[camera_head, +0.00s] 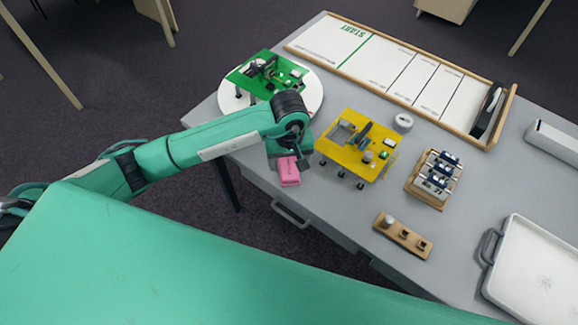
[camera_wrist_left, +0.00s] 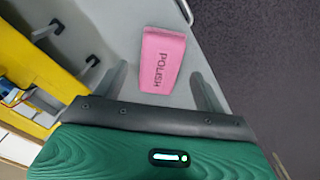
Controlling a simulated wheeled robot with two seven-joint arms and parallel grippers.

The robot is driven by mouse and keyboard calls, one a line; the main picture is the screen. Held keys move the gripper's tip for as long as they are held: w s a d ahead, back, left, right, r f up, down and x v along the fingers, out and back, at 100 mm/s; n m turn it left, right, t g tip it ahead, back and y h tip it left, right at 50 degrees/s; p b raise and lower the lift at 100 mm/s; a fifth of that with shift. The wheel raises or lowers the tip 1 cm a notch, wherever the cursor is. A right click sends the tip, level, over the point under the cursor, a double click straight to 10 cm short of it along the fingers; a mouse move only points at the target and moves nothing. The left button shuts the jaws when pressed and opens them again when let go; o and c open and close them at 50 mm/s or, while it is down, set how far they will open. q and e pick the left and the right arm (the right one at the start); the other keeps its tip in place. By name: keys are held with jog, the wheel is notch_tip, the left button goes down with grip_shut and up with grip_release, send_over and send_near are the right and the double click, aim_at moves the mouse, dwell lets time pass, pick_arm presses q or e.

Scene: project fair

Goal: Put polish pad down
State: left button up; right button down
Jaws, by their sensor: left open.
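The pink polish pad (camera_head: 288,172) is at the table's near left edge, beside the yellow board, just below my left gripper (camera_head: 287,156) in the head view. In the left wrist view the pad (camera_wrist_left: 162,62) appears to lie flat on the grey tabletop, its "POLISH" lettering showing. My left gripper (camera_wrist_left: 160,84) is open there, one finger on either side of the pad's near end, with gaps visible between fingers and pad. My right gripper is not in view.
The yellow board (camera_head: 349,162) with mounted parts stands close by on the right. A green board (camera_head: 248,82) sits on a white round plate (camera_head: 313,92) behind my arm. A wooden block with pegs (camera_head: 402,237) and a white tray (camera_head: 525,275) lie further right. The table edge is very near.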

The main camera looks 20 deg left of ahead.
aim_at(289, 168)
pick_arm(q)
notch_tip(289, 168, up, 9)
jog(key=b, duration=0.1)
jog(key=shift+f, duration=0.2)
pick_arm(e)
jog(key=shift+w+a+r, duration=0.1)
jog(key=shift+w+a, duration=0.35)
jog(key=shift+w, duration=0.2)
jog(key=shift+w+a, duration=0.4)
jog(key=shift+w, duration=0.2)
pick_arm(q)
jog(key=shift+s, duration=0.1)
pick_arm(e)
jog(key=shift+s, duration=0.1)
